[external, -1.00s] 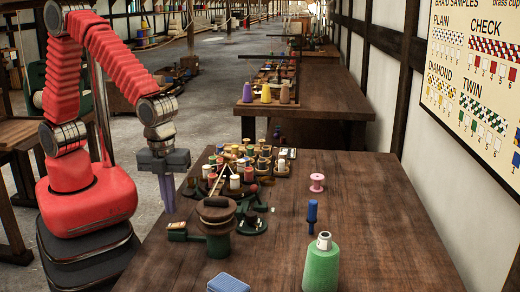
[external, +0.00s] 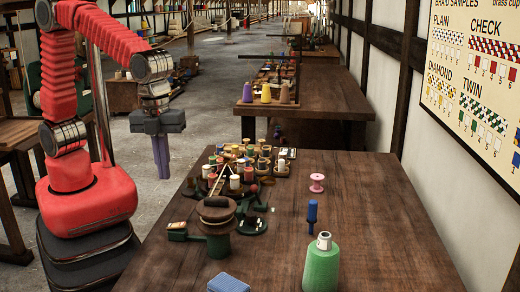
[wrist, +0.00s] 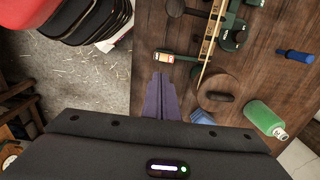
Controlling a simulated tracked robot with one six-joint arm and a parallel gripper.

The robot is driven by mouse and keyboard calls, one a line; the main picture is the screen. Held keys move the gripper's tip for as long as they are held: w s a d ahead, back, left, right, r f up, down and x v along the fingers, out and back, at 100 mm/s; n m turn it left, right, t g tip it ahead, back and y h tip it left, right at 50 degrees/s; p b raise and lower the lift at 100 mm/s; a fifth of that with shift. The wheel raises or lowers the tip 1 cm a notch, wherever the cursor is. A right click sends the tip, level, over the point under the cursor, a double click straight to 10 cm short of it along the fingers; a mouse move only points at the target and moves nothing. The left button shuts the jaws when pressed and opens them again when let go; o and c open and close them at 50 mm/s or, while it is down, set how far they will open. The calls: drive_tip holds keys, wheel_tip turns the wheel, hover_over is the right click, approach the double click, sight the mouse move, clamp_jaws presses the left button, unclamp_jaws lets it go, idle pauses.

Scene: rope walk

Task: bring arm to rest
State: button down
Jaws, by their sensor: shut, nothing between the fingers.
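My gripper (external: 163,172) hangs from my red arm at the left, fingers pointing down and pressed together. In the external view it is raised beside the left edge of the wooden table (external: 370,240), with the grey floor behind it. The wrist view shows the purple fingers (wrist: 161,98) side by side with nothing between them.
The table's right side is mostly clear. A second table (external: 330,95) stands behind.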

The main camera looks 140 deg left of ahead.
idle(0.3)
drive_tip(key=s+d+r+n+t, duration=0.2)
drive_tip(key=s+d+r+n, duration=0.1)
drive_tip(key=s+d, duration=0.5)
drive_tip(key=s+d+r+n+t, duration=0.3)
drive_tip(key=s+d+n, duration=0.3)
drive_tip(key=s+d, duration=0.2)
drive_tip(key=shift+d+r, duration=0.25)
drive_tip(key=shift+d, duration=0.6)
drive_tip(key=shift+s+a, duration=0.1)
idle(1.5)
